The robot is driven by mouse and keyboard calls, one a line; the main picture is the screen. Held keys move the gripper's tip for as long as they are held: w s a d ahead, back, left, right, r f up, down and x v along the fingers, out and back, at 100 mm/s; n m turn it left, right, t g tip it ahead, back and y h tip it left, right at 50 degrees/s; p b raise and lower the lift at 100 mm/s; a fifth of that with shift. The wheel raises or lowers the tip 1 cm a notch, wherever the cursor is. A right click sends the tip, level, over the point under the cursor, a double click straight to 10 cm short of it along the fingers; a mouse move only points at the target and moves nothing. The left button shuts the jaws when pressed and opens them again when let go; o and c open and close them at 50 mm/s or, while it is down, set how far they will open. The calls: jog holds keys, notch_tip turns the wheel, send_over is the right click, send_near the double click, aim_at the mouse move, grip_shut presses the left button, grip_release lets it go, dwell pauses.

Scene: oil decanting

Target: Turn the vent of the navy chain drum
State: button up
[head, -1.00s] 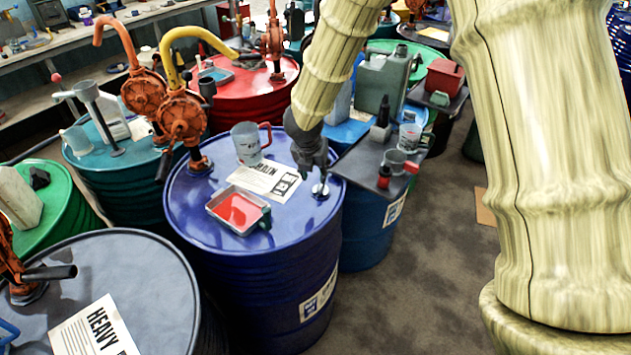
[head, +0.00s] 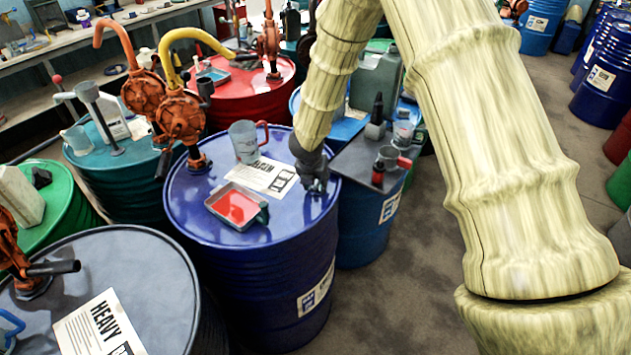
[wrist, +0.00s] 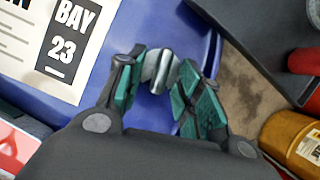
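The navy chain drum (head: 262,265) stands upright in the middle of the head view. Its vent, a small silver cap with a raised bar (wrist: 160,70), sits near the drum top's right edge. My gripper (head: 318,190) points down over that spot and mostly hides the vent in the head view. In the wrist view, my gripper's green-padded fingers (wrist: 161,72) stand apart, one on each side of the vent, with the bar between their tips. A gap shows beside the bar; whether either tip touches the cap's rim is unclear.
On the drum top are a label sheet (head: 262,178), a clear measuring jug (head: 244,142), a red-filled tray (head: 238,207) and an orange pump (head: 183,118). A dark board with cups (head: 350,160) stands close on the right.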

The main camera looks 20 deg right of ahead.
jog(key=shift+r, duration=0.1)
jog(key=shift+s, duration=0.1)
grip_shut()
